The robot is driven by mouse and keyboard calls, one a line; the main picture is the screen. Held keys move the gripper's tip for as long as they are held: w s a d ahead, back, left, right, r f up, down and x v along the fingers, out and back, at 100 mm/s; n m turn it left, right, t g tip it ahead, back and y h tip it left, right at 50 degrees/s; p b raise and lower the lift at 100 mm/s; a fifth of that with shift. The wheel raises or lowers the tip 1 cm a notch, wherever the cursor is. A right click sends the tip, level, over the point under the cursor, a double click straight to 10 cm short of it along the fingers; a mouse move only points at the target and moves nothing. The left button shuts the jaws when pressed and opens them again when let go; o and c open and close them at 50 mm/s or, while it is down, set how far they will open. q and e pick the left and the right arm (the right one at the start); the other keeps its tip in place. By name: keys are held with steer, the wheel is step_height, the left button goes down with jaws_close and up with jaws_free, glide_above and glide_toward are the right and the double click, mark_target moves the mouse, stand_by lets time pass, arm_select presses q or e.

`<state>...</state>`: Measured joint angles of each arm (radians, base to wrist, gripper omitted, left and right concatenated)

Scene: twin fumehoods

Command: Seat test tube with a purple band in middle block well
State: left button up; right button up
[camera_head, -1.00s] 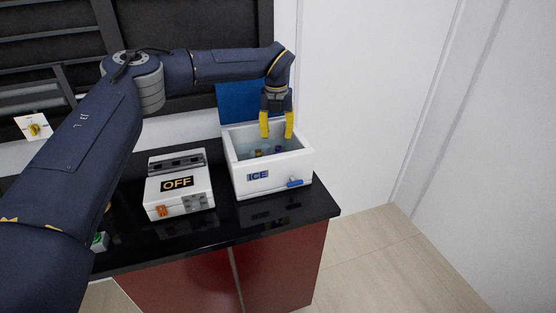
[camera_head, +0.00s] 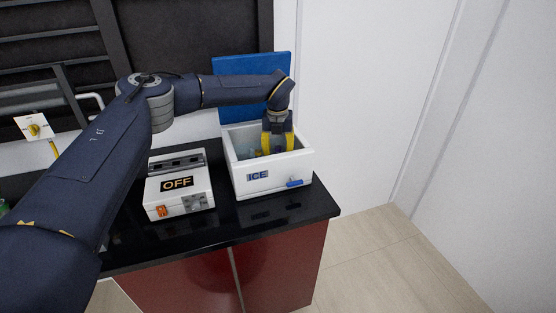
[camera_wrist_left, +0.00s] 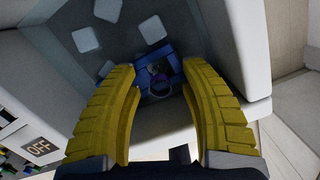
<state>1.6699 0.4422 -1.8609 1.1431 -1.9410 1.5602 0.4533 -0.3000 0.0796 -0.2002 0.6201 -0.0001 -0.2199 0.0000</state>
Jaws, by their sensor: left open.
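My left gripper (camera_head: 277,150) reaches down into the white ICE box (camera_head: 262,180). Its two yellow fingers are open. In the left wrist view the fingers (camera_wrist_left: 158,75) stand on either side of a tube-like thing with a purple ring (camera_wrist_left: 160,88), with gaps on both sides. It sits at a blue piece (camera_wrist_left: 143,72) inside the box. In the head view the tube is hidden by the fingers and box wall. The white block unit marked OFF (camera_head: 162,197) stands left of the box, with a dark strip along its top; its wells cannot be made out. My right gripper is not seen.
The box's blue lid (camera_head: 250,68) stands open behind it. The box walls rise close around my left gripper. Pale cubes (camera_wrist_left: 86,39) lie inside the box. The black counter (camera_head: 255,222) is clear in front, ending at its right edge.

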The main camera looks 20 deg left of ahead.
arm_select(q)
steer(key=shift+o, duration=0.2)
jaws_close()
steer(key=shift+r, duration=0.1)
stand_by(0.5)
